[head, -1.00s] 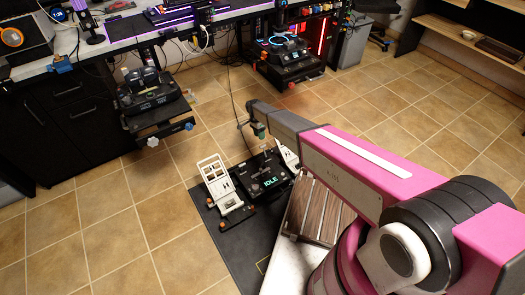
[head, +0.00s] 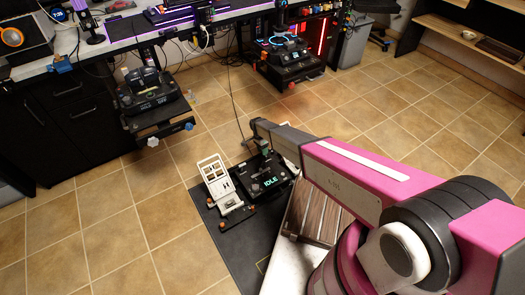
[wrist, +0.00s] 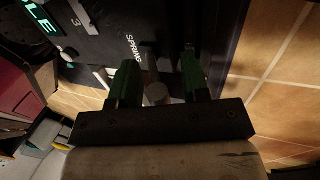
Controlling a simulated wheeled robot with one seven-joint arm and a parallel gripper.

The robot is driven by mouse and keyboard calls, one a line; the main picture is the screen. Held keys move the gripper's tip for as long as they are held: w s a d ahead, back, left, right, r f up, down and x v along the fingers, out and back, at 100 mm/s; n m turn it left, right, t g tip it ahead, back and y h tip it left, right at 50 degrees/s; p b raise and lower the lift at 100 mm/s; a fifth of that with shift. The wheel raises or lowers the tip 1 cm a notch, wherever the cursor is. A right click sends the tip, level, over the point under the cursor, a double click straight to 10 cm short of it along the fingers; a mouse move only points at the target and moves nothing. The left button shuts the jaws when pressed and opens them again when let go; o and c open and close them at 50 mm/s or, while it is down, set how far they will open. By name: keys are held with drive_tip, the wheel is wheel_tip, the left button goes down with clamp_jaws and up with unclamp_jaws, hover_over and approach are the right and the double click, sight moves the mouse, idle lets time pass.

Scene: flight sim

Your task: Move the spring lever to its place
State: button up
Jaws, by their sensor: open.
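The black throttle unit (head: 262,177) with a lit IDLE display sits on the dark mat in the head view. In the wrist view its panel (wrist: 98,45) fills the upper left and carries the label SPRING. A short grey-brown lever with a rounded end (wrist: 155,94), seemingly the spring lever, shows beside that label, in the gap between my green fingers. My gripper (wrist: 160,62) is open, its fingers apart on either side of the lever. I cannot tell whether they touch it. In the head view my gripper (head: 251,147) is small, at the unit's back edge.
A white pedal frame (head: 214,178) stands left of the unit. A wooden slatted piece (head: 314,215) lies to its right beneath my arm. Desks with other control units (head: 152,98) stand at the back. Tiled floor (head: 110,235) is clear at left.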

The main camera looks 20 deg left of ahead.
drive_tip(key=c, duration=0.7)
clamp_jaws()
drive_tip(key=shift+w+a, duration=0.1)
drive_tip(key=shift+y, duration=0.3)
drive_tip(key=shift+s+d+r+t+y, duration=0.25)
drive_tip(key=shift+s+d+t+y, duration=0.15)
drive_tip(key=shift+t+y, duration=0.2)
drive_tip(key=shift+s+d+r+t+y, duration=0.25)
drive_tip(key=shift+d+t+y, duration=0.1)
drive_tip(key=shift+t+y, duration=0.25)
drive_tip(key=shift+s+d+t+y, duration=0.2)
drive_tip(key=shift+d+t+y, duration=0.1)
drive_tip(key=shift+t+y, duration=0.25)
drive_tip(key=shift+s+d+t+y, duration=0.25)
drive_tip(key=shift+t+y, duration=0.1)
drive_tip(key=shift+y, duration=0.3)
drive_tip(key=shift+s+d+t+y, duration=0.2)
drive_tip(key=shift+d+t+y, duration=0.1)
drive_tip(key=shift+t+y, duration=0.45)
drive_tip(key=shift+y, duration=0.25)
